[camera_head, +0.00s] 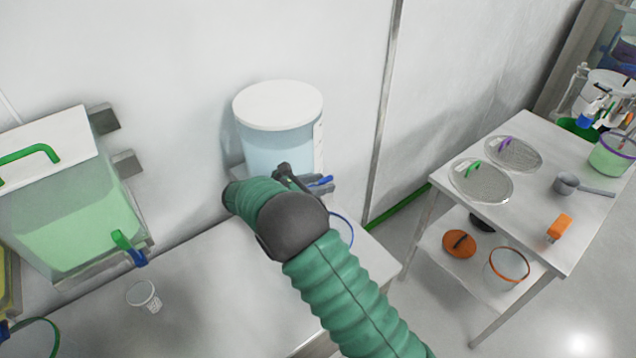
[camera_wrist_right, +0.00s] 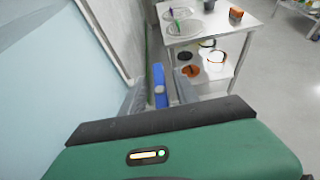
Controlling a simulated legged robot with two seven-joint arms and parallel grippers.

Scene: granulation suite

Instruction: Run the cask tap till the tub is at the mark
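A white-lidded cask (camera_head: 276,142) of pale blue liquid stands against the wall in the head view. Its blue tap lever (camera_head: 322,184) shows just past my right gripper (camera_head: 303,182). In the right wrist view the blue lever (camera_wrist_right: 159,86) stands between the two grey fingertips, with narrow gaps on each side, so the gripper looks open around it. A blue-rimmed tub (camera_head: 346,226) sits below the tap, mostly hidden behind my right arm. Its level and mark are hidden, and I see no stream. My left gripper is out of view.
A cask of green liquid (camera_head: 75,215) with its own tap (camera_head: 128,248) stands at left. A small white cup (camera_head: 144,295) is on the bench (camera_head: 215,290). A steel table (camera_head: 535,200) with sieves, a scoop and an orange block stands at right, across a gap.

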